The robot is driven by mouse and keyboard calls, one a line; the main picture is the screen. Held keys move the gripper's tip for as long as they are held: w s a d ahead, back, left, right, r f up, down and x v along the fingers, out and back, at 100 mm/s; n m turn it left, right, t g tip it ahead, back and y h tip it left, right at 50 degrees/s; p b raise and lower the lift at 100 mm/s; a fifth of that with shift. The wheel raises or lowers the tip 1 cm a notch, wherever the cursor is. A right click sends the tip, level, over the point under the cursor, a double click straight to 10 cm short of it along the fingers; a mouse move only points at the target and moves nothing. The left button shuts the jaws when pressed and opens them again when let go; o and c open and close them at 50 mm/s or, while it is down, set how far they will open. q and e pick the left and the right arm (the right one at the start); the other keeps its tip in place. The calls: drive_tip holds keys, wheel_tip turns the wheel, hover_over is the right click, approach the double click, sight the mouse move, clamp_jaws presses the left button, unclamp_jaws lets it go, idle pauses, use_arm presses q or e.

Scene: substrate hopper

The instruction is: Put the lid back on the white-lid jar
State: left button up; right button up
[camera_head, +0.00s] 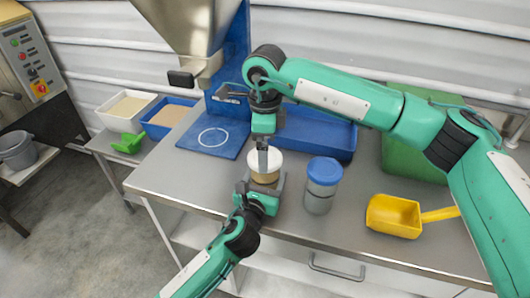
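The white-lid jar (265,177) stands at the front of the steel table, with tan contents showing through its side. Its white lid (274,166) is at the jar's mouth and looks level; I cannot tell whether it is fully seated. My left gripper (262,188) comes from below, with its fingers on either side of the jar body, shut on it. My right gripper (263,160) points down from above, its fingers overlapping the lid. I cannot tell whether they clasp the lid or only touch it, and they hide part of it.
A blue-lid jar (322,186) stands close on the right. A yellow scoop (395,216) lies further right, before a green crate (412,160). Behind are a blue tray (330,134) and the hopper (192,30) above a blue base (212,138). The table's left front is clear.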

wheel_tip(320, 180, up, 9)
drive_tip(key=shift+f, duration=0.15)
use_arm(q)
drive_tip(key=o, duration=1.9)
drive_tip(key=shift+o, duration=0.2)
drive_tip(key=v, duration=1.3)
drive_tip(key=shift+s+b, duration=0.3)
drive_tip(key=shift+s, duration=0.05)
use_arm(e)
drive_tip(key=shift+f, duration=0.3)
use_arm(q)
drive_tip(key=shift+a, duration=0.15)
use_arm(e)
drive_tip(key=shift+f, duration=0.1)
